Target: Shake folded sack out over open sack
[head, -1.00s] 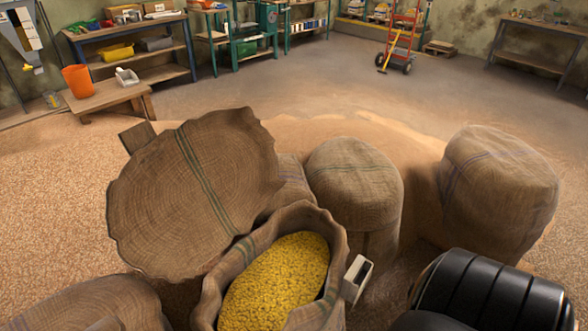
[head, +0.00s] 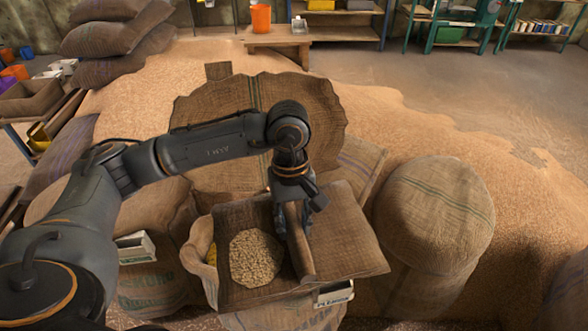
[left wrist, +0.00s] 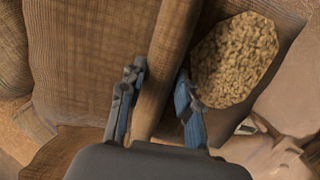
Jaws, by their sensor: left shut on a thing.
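The folded sack (head: 345,235) is brown and woven, lying spread over the open sack (head: 201,262). A raised fold (head: 300,243) runs down its middle. A patch of pale grain (head: 255,257) shows on its left part. The open sack is mostly covered; its rim and a little yellow grain show at the left. My left gripper (head: 293,212) is shut on the raised fold from above. In the left wrist view the fold passes between the fingers (left wrist: 162,98), with the pale grain (left wrist: 235,58) to the right. My right gripper is not in view.
A full sack (head: 436,212) stands to the right. A large round woven sack (head: 230,110) leans behind. White label holders (head: 335,294) show near the sacks. Stacked sacks (head: 115,40) lie at the back left.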

